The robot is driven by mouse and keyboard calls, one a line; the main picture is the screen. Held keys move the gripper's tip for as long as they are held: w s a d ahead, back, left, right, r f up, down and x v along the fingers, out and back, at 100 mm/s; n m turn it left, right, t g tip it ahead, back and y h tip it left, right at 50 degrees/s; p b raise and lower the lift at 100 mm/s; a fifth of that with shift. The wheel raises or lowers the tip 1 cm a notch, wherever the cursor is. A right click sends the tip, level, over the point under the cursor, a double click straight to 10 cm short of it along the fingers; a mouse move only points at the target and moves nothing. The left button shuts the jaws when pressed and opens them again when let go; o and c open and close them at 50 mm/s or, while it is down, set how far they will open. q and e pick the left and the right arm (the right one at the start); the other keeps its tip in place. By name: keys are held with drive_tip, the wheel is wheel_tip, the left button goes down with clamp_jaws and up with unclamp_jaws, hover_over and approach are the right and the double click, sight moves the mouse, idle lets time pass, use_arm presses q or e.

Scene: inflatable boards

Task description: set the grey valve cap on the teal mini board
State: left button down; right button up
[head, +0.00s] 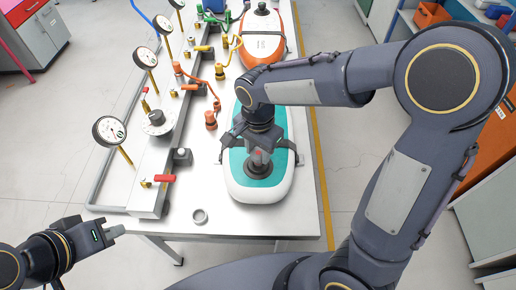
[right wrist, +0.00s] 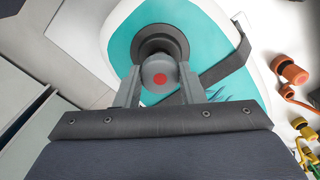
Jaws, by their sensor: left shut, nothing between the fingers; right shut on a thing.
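The teal mini board (head: 272,188), teal with a white rim, lies on the near right part of the table; its teal surface (right wrist: 207,37) fills much of the right wrist view. My right gripper (right wrist: 158,88) is shut on a grey rounded piece with a red dot, apparently the grey valve cap (right wrist: 158,71). A dark round valve fitting (right wrist: 158,40) on the board shows right behind the cap; I cannot tell whether they touch. In the head view my right gripper (head: 262,148) is low over the board and partly hides the cap. My left gripper (head: 116,232) is shut and empty, left of the table.
A metal manifold (head: 152,180) with gauges, hoses and a red-handled valve (head: 165,178) runs along the left. An orange and white board (head: 262,50) lies farther back. A dark strap (right wrist: 228,62) crosses the teal board.

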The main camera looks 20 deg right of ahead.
sight(258, 153)
drive_tip(key=shift+f+b, duration=0.75)
drive_tip(key=shift+f, duration=0.25)
drive_tip(key=o, duration=1.1)
drive_tip(key=shift+c, duration=0.2)
drive_tip(key=shift+r, duration=0.15)
wheel_tip(258, 153, up, 8)
drive_tip(key=shift+f, duration=0.15)
